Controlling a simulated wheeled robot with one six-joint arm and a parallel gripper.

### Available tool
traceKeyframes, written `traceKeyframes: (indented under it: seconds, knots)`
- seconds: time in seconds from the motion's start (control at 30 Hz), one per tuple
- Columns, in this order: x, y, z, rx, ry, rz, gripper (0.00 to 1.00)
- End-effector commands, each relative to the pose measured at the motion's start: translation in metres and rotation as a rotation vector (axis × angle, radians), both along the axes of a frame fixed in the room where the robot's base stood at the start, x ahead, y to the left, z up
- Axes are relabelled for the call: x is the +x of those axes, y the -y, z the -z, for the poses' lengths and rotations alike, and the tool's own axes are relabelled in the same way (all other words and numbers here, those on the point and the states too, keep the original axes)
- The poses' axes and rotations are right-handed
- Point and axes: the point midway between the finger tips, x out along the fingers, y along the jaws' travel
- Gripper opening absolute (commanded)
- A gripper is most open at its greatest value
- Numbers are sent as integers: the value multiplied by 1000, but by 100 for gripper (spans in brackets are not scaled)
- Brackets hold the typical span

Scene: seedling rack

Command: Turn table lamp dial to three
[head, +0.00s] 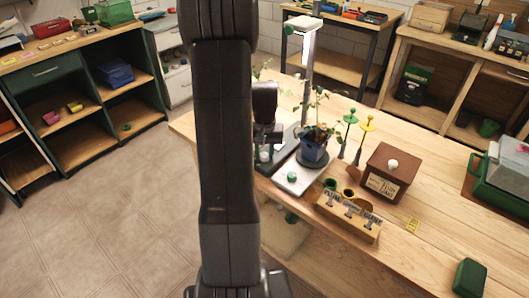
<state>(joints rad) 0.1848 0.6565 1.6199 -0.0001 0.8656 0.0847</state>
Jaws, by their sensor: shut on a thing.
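The table lamp has a pale head (303,22) on a thin upright post (307,80), rising from a dark green base at the left part of the wooden bench. My gripper (265,146) points down over that base. It is shut on a small pale knob (264,154) there, which looks like the lamp dial. The dial's marks and pointer are too small to read. My dark arm hides part of the base's left side.
A wooden label holder (348,214), green and yellow stakes and a brown box (391,172) stand farther right.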

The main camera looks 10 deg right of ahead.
Motion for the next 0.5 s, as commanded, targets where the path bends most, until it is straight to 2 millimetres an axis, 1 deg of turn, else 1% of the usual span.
traceKeyframes:
  seconds: [0.03, 0.07, 0.1, 0.17, 0.4, 0.5]
  knots:
    - [1, 0, -1, -1, 3, 0, 6]
    - [1, 0, -1, -1, 3, 0, 31]
    - [1, 0, -1, -1, 3, 0, 38]
    - [1, 0, -1, -1, 3, 0, 50]
    - [0, 0, 0, 0, 1, 0, 50]
    - [1, 0, -3, -1, 2, 0, 50]
